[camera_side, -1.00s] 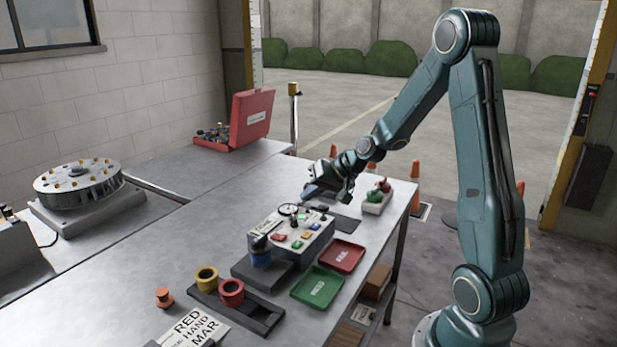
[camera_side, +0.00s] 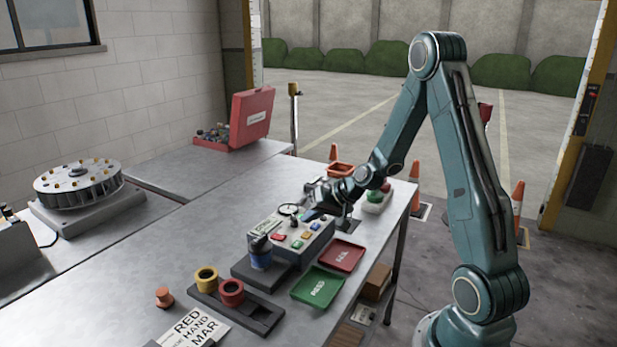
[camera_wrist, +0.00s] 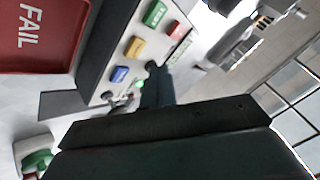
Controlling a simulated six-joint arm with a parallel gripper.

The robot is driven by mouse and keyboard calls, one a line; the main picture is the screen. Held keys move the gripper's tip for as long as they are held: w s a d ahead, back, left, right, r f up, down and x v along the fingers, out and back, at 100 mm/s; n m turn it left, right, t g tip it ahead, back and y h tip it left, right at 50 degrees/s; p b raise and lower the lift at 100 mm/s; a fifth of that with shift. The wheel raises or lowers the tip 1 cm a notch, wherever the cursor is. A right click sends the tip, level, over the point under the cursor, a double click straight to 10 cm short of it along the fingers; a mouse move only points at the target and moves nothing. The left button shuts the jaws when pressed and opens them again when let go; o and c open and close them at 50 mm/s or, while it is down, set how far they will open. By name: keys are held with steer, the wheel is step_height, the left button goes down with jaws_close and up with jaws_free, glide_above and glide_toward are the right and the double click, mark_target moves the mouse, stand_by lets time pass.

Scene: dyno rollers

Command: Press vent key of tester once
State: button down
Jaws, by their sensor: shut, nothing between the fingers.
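The tester (camera_side: 262,234) is a grey box on the bench with a round gauge (camera_side: 288,209) at its back. Its top carries a red key (camera_side: 279,237), a green key (camera_side: 297,245), a yellow key (camera_side: 306,234) and a blue key (camera_side: 315,226). The wrist view also shows the green key (camera_wrist: 155,13), red key (camera_wrist: 173,30), yellow key (camera_wrist: 135,47) and blue key (camera_wrist: 120,74). I cannot read which is vent. My gripper (camera_side: 311,214) is shut and empty over the back end of the tester; its tip (camera_wrist: 152,72) appears beside the blue key. Contact cannot be told.
A red FAIL tray (camera_side: 342,256) and a green tray (camera_side: 318,287) lie in front of the tester. Yellow (camera_side: 206,279) and red (camera_side: 231,292) rollers sit in a dark rack. A white block with green and red knobs (camera_side: 376,206) stands behind.

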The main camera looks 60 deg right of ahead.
steer(key=shift+f, duration=1)
steer(key=shift+f, duration=0.8)
stand_by(2.5)
steer(key=shift+r, duration=0.8)
steer(key=shift+r, duration=0.15)
steer(key=shift+r, duration=2.35)
steer(key=shift+a+r, duration=0.1)
